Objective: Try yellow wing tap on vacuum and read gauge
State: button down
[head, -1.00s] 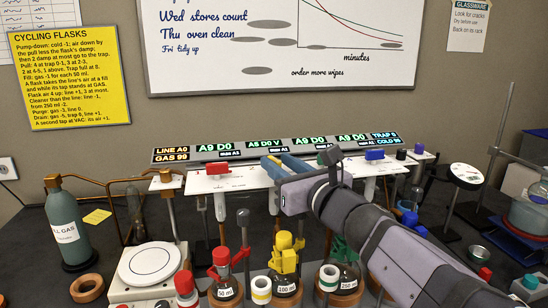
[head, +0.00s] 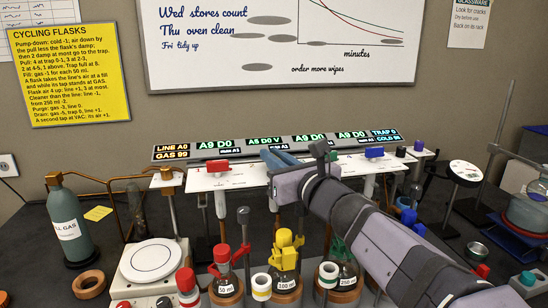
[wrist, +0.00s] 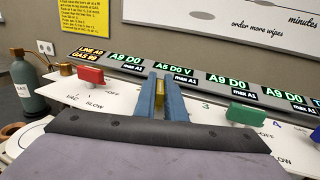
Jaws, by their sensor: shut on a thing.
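My gripper (wrist: 160,98) is shut on the yellow wing tap (wrist: 160,91), with a blue finger on each side. The tap's wing lies roughly along the fingers; its exact turn against the printed marks is hidden. In the head view my gripper (head: 278,159) covers the tap. The gauge readout behind it (wrist: 174,70) shows "A5 D0 V" with "max A1" under it; it also shows in the head view (head: 265,140). The line readout (head: 171,152) shows "LINE A0, GAS 99".
A red tap (wrist: 90,74) is left of my fingers, and a green tap (wrist: 246,115) is to the right. A blue tap (head: 374,152) is farther right. The green gas bottle (head: 67,230), round white plate (head: 150,259) and other flasks (head: 227,290) stand around the rail.

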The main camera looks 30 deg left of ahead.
jog(key=shift+r+g+p, duration=0.1)
jog(key=shift+g+p, duration=0.2)
jog(key=shift+p, duration=0.1)
jog(key=shift+w+n+g+y+p, duration=0.1)
jog(key=shift+n+g+y+p, duration=0.5)
jog(key=shift+n+g+p, duration=0.45)
jog(key=shift+n+g+y+p, duration=0.6)
jog(key=shift+n+g+p, duration=0.95)
jog(key=shift+g, duration=1.3)
jog(key=shift+n+g, duration=0.3)
jog(key=shift+n, duration=0.1)
jog(key=c, duration=1.8)
grip_release()
jog(key=shift+d+b, duration=1.5)
jog(key=shift+d, duration=2.2)
